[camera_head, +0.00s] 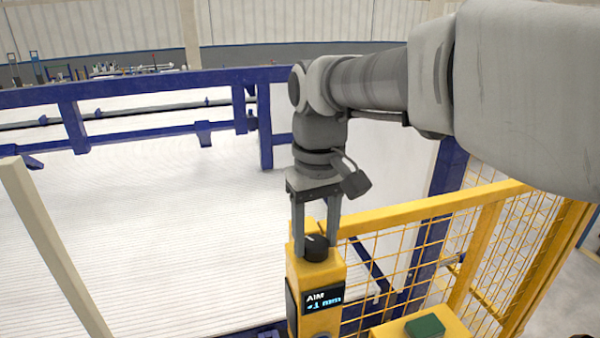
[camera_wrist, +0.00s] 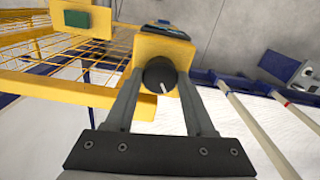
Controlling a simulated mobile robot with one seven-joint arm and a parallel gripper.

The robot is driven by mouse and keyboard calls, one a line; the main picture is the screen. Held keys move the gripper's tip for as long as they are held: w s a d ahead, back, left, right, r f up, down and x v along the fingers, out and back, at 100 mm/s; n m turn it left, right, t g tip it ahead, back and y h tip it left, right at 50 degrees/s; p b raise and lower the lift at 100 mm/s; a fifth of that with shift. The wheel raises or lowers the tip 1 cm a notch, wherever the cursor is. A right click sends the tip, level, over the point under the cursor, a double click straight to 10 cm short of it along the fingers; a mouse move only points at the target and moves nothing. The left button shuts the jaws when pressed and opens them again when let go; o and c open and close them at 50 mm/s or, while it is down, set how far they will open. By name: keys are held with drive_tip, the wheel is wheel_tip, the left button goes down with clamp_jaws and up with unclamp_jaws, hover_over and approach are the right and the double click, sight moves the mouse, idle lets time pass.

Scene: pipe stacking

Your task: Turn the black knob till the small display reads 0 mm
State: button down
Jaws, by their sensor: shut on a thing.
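The black knob (camera_head: 316,248) sits on top of a yellow control post (camera_head: 300,270). It also shows in the wrist view (camera_wrist: 160,75), with a white pointer line on its face. The small display (camera_head: 323,299) on the post's front reads "AIM" and what looks like "-1 mm". My gripper (camera_head: 316,238) points down over the post, with one finger on each side of the knob. In the wrist view my gripper (camera_wrist: 160,88) is shut on the knob, the fingers flanking it left and right.
A yellow mesh fence (camera_head: 430,212) stands right beside the post. A green block (camera_head: 425,326) sits on a yellow surface at the lower right. Blue rails (camera_head: 150,87) and a pale ribbed floor (camera_head: 150,220) lie behind and to the left.

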sight(316, 241)
drive_tip(key=shift+n, duration=0.6)
drive_tip(key=shift+c, duration=1.3)
unclamp_jaws()
wheel_tip(316, 241, up, 18)
drive_tip(key=p, duration=0.1)
drive_tip(key=shift+f+p, duration=0.25)
drive_tip(key=shift+p, duration=0.15)
drive_tip(key=s+d+f+m+t, duration=0.2)
drive_tip(key=s+d+f, duration=0.3)
drive_tip(key=f, duration=0.4)
drive_tip(key=s+d+f+m+t, duration=0.3)
drive_tip(key=s+d+f, duration=0.2)
drive_tip(key=f, duration=0.4)
drive_tip(key=shift+s+d+f+m+t, duration=0.25)
drive_tip(key=shift+s+f+m+t, duration=0.1)
drive_tip(key=shift+s, duration=0.4)
